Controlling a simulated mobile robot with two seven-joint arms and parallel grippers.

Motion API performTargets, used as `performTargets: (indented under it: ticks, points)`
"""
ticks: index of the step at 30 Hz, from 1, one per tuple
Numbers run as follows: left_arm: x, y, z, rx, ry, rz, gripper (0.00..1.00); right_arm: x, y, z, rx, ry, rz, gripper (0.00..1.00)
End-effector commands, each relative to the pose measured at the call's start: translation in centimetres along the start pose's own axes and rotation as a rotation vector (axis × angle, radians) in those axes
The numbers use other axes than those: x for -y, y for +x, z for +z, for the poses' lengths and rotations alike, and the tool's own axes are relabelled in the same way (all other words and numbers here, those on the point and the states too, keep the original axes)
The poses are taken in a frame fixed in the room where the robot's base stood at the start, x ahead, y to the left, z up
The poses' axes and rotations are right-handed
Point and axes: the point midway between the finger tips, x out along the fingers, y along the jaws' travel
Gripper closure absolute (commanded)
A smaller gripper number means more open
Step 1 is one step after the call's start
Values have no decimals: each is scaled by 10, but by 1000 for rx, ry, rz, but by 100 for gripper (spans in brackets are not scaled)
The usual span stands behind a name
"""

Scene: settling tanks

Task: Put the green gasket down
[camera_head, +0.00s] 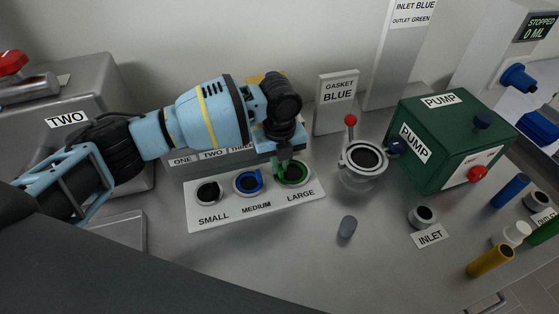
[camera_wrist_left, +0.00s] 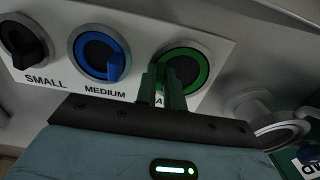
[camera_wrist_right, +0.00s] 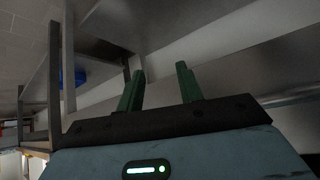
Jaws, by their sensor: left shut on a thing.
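The green gasket (camera_head: 304,178) is a green ring at the LARGE place of the white board (camera_head: 235,217). It also shows in the left wrist view (camera_wrist_left: 204,72), just beyond my fingertips. My left gripper (camera_head: 284,165) reaches down over it, with its fingers (camera_wrist_left: 164,80) close together and shut on the gasket's near edge. Whether the ring rests fully on the board cannot be told. My right gripper (camera_wrist_right: 159,72) is open and empty in the right wrist view, away from the board.
A blue ring (camera_head: 248,184) sits at MEDIUM and a black one (camera_head: 208,193) at SMALL. A GASKET BLUE sign (camera_head: 337,103) stands behind. To the right are a round metal housing (camera_head: 362,176) with a red-knobbed lever, a grey cylinder (camera_head: 347,227) and a green pump (camera_head: 440,140).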

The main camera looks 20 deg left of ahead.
Motion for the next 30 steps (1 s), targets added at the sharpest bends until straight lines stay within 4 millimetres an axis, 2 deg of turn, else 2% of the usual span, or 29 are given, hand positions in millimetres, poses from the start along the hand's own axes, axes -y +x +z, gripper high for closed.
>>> performTargets:
  ticks: [1,6,17,23,30]
  points:
    - [0,1,0,-1,0,0,88,0,0,0,0,0,0,64]
    - [0,0,0,0,0,0,68,1,0,0,0,3,0,64]
    - [0,-6,0,2,0,-1,68,3,0,-2,-4,13,1,64]
    - [1,-36,0,3,1,-3,68,3,0,-5,-9,12,2,64]
    - [1,-85,1,3,0,-3,68,1,-1,-8,-14,4,2,64]
